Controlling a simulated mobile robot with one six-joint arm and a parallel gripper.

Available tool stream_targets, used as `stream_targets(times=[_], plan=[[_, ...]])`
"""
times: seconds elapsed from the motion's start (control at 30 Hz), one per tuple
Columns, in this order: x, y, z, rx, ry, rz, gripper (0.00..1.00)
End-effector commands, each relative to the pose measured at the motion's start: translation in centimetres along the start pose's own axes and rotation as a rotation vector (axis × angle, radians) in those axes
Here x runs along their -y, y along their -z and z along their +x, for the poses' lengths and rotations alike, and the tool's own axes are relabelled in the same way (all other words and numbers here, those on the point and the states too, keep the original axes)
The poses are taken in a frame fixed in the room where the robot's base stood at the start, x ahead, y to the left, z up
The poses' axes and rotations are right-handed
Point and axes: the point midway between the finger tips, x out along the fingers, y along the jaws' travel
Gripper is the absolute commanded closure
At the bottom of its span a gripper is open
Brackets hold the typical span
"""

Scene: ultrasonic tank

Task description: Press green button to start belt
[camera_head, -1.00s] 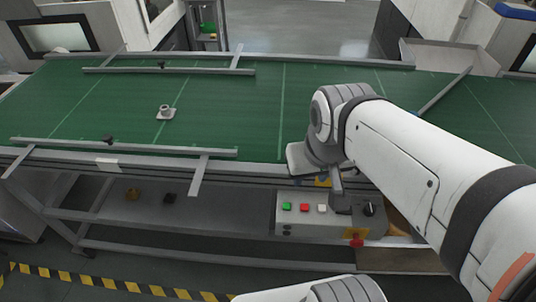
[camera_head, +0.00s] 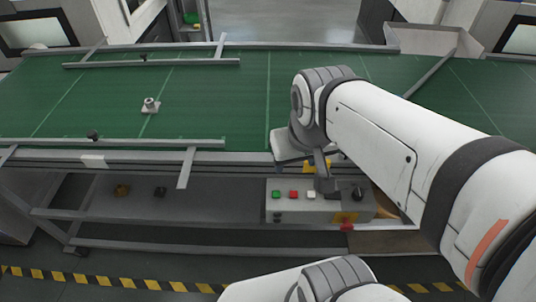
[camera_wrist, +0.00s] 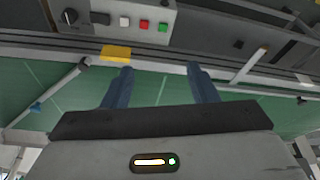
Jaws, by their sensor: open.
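The green button (camera_head: 276,194) is at the left end of the control box (camera_head: 345,205), below the belt's front edge. A red button (camera_head: 293,194) and a white button (camera_head: 311,194) sit to its right, then a black knob. In the wrist view the picture is upside down, and the green button (camera_wrist: 163,27) shows near the top. My gripper (camera_wrist: 162,72) shows two blue fingers set apart with nothing between them. The fingers point toward the box and are apart from the green button. The green belt (camera_head: 215,110) carries a small grey part (camera_head: 150,106).
Metal guide rails (camera_head: 150,143) run along the belt's edges. A red knob (camera_head: 347,227) and a yellow plate are at the box's lower front. A lower shelf holds small dark items. Yellow-black floor tape (camera_head: 110,280) runs in front.

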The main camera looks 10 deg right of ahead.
Motion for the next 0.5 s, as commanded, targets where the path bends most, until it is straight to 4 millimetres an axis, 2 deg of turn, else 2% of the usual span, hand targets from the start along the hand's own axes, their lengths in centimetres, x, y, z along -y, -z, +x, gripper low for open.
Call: stream_targets(times=[0.07, 0.5], plan=[[0.0, 0.0, 0.0, 0.0, 0.0, 0.0, 0.54], [0.0, 0.0, 0.0, 0.0, 0.0, 0.0, 0.9]])
